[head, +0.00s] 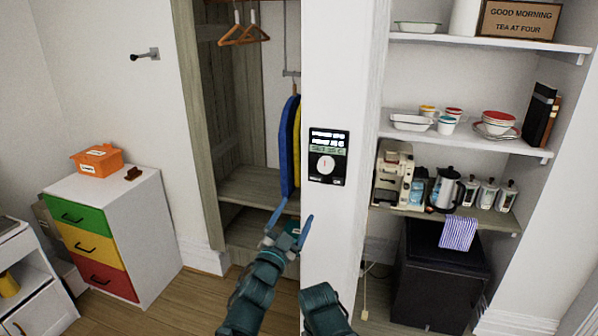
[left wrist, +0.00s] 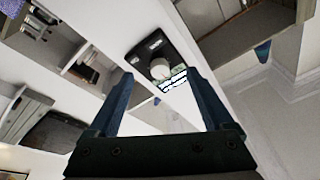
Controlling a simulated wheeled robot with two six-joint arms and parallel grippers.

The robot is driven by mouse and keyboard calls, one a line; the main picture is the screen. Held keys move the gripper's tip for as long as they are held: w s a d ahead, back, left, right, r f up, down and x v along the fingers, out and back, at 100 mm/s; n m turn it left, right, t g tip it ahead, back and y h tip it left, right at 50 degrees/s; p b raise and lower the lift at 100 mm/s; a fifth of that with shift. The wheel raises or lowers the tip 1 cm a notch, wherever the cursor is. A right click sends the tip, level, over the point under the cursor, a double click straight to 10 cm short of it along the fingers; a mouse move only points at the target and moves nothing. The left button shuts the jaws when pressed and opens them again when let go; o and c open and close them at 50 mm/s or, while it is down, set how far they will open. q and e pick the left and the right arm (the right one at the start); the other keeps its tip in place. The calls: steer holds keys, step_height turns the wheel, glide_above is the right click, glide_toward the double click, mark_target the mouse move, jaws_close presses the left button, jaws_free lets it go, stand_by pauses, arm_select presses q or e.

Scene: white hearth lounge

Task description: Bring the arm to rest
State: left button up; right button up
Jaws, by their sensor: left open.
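My left arm (head: 250,293) reaches up from the bottom of the head view. Its gripper (head: 289,226) has two blue fingers spread apart with nothing between them. It is in front of the wardrobe opening, left of and below the black wall panel (head: 328,157) with its round white dial. In the left wrist view the open fingers (left wrist: 168,85) frame that same panel (left wrist: 162,66), and I see no contact. Another teal arm part of mine (head: 325,309) shows at the bottom; the right gripper is not visible.
A shelved niche (head: 480,140) with cups, a coffee machine and a kettle is right. A coloured drawer unit (head: 148,215) with an orange box (head: 97,160) is left. Open floor lies between.

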arm_select(q)
steer(key=s+a+f+n+g+y, duration=0.1)
steer(key=a+f+n+g+y, duration=0.25)
steer(key=f, duration=0.55)
steer(key=s+a+f+n+g+y, duration=0.1)
steer(key=a+f+n+g+y, duration=0.25)
steer(key=f, duration=0.55)
steer(key=s+d+f+g+y, duration=0.1)
steer(key=s+f+g, duration=0.3)
steer(key=s, duration=0.6)
steer(key=s+d+f+g+y, duration=0.1)
steer(key=s+f+g, duration=0.4)
steer(key=s+g, duration=0.3)
steer(key=shift+s, duration=0.95)
